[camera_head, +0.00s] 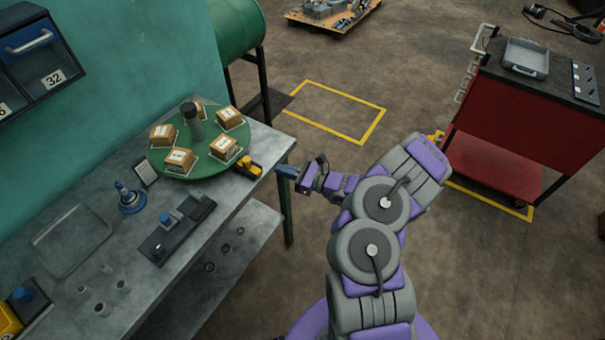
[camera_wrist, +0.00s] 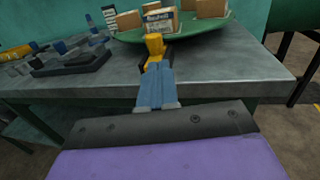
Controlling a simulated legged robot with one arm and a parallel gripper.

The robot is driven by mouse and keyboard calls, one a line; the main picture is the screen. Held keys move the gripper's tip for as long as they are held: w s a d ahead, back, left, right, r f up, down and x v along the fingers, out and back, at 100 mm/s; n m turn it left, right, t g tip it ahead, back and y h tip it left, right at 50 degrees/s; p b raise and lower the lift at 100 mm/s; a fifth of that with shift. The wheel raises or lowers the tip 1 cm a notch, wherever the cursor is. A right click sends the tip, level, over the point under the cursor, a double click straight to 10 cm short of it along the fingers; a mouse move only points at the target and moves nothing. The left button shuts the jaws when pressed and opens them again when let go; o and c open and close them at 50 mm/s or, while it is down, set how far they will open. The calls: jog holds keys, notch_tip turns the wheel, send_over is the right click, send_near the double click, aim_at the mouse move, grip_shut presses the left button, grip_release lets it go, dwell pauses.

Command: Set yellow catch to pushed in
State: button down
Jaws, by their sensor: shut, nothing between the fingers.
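The yellow catch (camera_head: 246,162) sits at the edge of the bench, beside the green round turntable (camera_head: 165,168). In the wrist view the catch (camera_wrist: 155,44) stands straight beyond my fingertips, against the turntable rim. My gripper (camera_head: 279,170) is shut and empty, pointing at the catch from the front of the bench. In the wrist view my gripper (camera_wrist: 156,72) overlaps the lower part of the catch. I cannot tell whether the fingertips touch it. How far the catch is pushed in is not clear.
Several cardboard boxes (camera_head: 180,158) and a grey cylinder (camera_head: 192,122) stand on the turntable. The grey bench (camera_head: 95,190) holds a tray, a blue-topped tool and small parts to the left. A red cart (camera_head: 510,130) stands at the right. Open floor lies between.

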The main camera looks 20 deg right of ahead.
jog(key=v, duration=0.3)
jog(key=p+v, duration=0.1)
jog(key=v, duration=0.1)
jog(key=shift+s+a, duration=0.15)
jog(key=shift+s, duration=0.3)
